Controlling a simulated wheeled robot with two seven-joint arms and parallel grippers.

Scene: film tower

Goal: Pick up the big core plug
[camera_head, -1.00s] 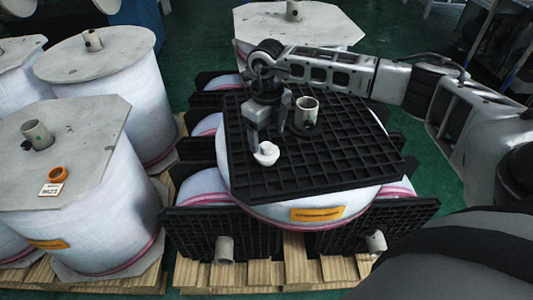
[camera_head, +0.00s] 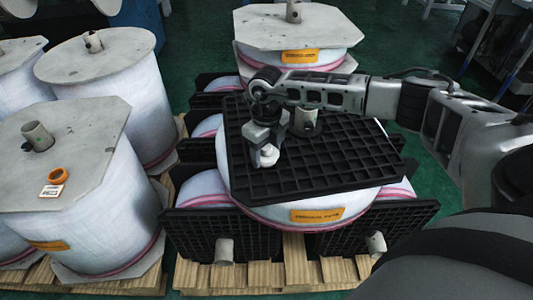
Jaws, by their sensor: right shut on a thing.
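A small white piece, which I take for the big core plug (camera_head: 268,156), is on the black grid panel (camera_head: 330,165) that covers the middle film roll. My right gripper (camera_head: 265,150) points down and is shut on this white piece, low over the panel. The fingers hide part of it, and I cannot tell whether it still touches the panel. My left gripper is not in view.
A grey core tube (camera_head: 306,120) stands up through the panel just right of my right gripper. Another roll (camera_head: 300,35) stands behind.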

